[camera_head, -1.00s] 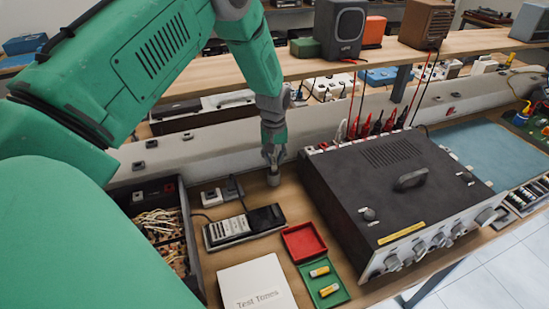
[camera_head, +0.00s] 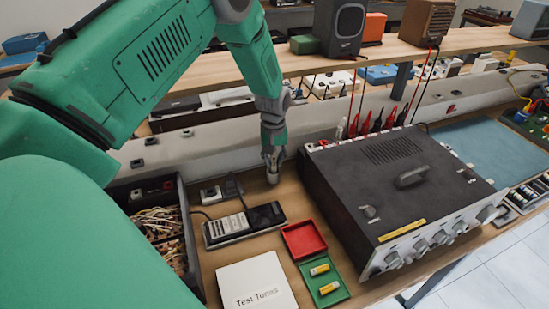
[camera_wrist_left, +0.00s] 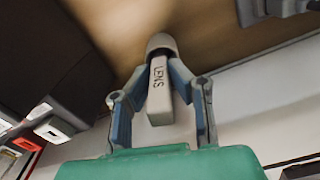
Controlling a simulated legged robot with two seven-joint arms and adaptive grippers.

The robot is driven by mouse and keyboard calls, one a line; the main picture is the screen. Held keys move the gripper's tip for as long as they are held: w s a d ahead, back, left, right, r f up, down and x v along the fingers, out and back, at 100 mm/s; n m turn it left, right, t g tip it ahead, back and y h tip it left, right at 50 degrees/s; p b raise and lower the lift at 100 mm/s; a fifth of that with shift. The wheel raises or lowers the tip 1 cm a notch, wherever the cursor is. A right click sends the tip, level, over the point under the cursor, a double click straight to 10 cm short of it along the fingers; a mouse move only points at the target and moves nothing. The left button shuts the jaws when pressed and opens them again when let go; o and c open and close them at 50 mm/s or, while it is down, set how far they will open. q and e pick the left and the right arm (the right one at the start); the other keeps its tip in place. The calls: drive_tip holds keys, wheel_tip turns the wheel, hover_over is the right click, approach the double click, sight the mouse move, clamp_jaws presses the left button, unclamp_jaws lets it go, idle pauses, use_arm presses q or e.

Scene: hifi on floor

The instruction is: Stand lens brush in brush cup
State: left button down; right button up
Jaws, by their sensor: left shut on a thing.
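My left gripper (camera_head: 273,157) points down at the back of the bench, left of the big dark instrument. In the left wrist view its fingers (camera_wrist_left: 160,92) are shut on the pale lens brush (camera_wrist_left: 159,95), marked LENS. The brush cup (camera_head: 273,175) is a small grey cup standing on the wood directly under the gripper. In the left wrist view the brush's far end meets the round cup rim (camera_wrist_left: 161,42); how deep it sits inside is hidden. My right gripper is in neither view.
The dark instrument (camera_head: 395,180) stands close on the right. A parts box (camera_head: 158,215) is left.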

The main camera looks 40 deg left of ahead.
use_arm(q)
drive_tip(key=shift+f, duration=0.5)
idle(0.4)
drive_tip(key=c, duration=1.4)
unclamp_jaws()
drive_tip(key=shift+r, duration=0.1)
drive_tip(key=shift+r, duration=0.25)
wheel_tip(320, 180, up, 11)
drive_tip(key=shift+r, duration=0.1)
drive_tip(key=shift+a, duration=0.1)
